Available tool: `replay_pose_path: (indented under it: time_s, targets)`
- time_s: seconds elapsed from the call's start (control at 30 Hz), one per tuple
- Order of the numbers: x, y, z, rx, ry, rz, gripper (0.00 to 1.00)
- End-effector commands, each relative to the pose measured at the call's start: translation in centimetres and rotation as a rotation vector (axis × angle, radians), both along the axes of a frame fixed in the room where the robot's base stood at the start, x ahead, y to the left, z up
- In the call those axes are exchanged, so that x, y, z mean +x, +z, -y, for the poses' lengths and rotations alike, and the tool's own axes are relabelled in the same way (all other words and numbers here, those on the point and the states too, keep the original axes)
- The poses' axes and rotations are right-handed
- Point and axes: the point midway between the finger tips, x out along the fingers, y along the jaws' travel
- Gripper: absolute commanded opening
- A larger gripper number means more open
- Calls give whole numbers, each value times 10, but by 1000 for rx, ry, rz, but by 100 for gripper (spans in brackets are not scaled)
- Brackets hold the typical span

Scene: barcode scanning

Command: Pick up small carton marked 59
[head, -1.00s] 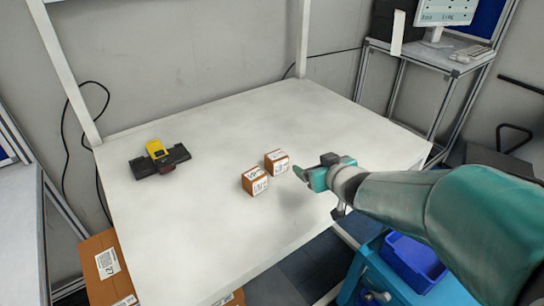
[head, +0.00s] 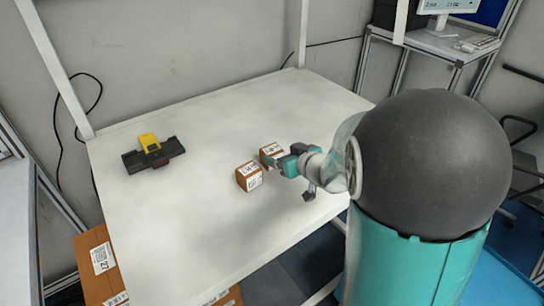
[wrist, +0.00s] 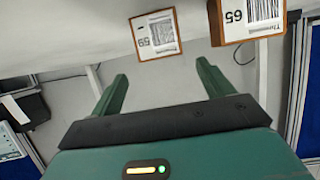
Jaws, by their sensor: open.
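Two small brown cartons with white barcode labels stand close together on the white table (head: 190,225). The front-left carton (head: 249,177) also shows large at the upper right of the wrist view (wrist: 250,17). The back-right carton (head: 270,149) shows at the wrist view's upper middle (wrist: 156,35).
A black and yellow device (head: 153,152) lies at the table's back left. Table posts rise at the back. A larger carton (head: 98,258) stands beside the table's left edge. A monitor desk (head: 440,48) is at the back right. The table's front-left area is clear.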

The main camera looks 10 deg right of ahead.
Motion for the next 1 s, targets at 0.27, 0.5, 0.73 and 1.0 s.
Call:
replay_pose_path:
  time_s: [0.27,0.5,0.73,1.0]
  targets:
    - [22,-11,-10,-2,1,-3,80]
    - [48,-21,-19,-1,0,-1,80]
    - [50,-22,-19,0,-1,1,80]
    - [50,-22,-20,0,-1,0,35]
